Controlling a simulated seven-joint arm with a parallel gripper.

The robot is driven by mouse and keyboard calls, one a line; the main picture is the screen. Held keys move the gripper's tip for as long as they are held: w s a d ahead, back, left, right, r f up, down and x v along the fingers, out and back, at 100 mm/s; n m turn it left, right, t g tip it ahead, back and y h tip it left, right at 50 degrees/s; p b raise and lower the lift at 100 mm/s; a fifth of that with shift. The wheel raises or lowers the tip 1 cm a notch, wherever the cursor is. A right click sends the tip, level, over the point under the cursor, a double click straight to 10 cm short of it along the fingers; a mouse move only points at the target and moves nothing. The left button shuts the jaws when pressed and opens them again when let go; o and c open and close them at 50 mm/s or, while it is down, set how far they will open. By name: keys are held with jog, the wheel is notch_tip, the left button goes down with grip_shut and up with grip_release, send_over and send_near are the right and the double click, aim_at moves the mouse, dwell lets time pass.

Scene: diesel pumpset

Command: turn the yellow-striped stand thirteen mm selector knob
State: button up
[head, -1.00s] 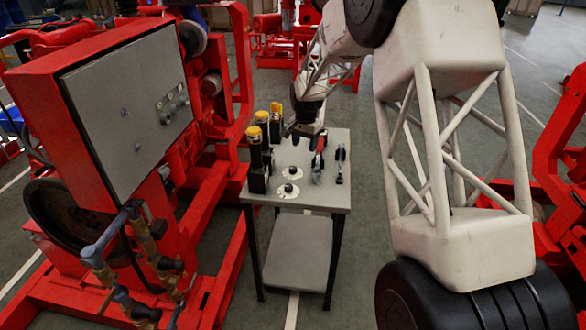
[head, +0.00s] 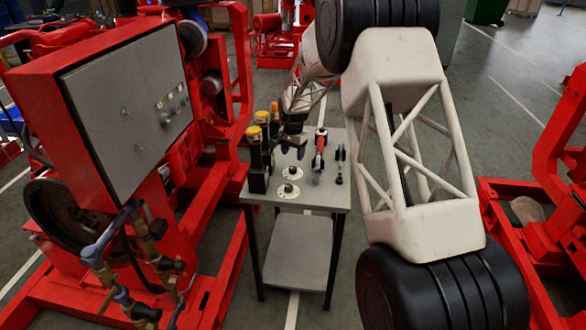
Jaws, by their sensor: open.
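A grey table (head: 315,200) stands in the middle of the head view. Two dark knobs on round white dials sit on its top: a nearer knob (head: 289,188) and a farther knob (head: 292,171). Several black upright stands with yellow tops (head: 255,150) line the table's left edge. The markings are too small to read, so I cannot tell which knob is the thirteen mm one. My gripper (head: 292,147) is dark and open, over the far left part of the table, beside the stands and beyond both dials. Its fingertips are small and partly merge with dark items behind.
A red-handled tool (head: 319,150) and a small dark item (head: 340,165) are on the table's right side. A red machine with a grey control panel (head: 130,110) stands close on the left. Open floor lies in front of the table.

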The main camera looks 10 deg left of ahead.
aim_at(293, 168)
jog(key=shift+f, duration=3.75)
jog(key=c, duration=0.9)
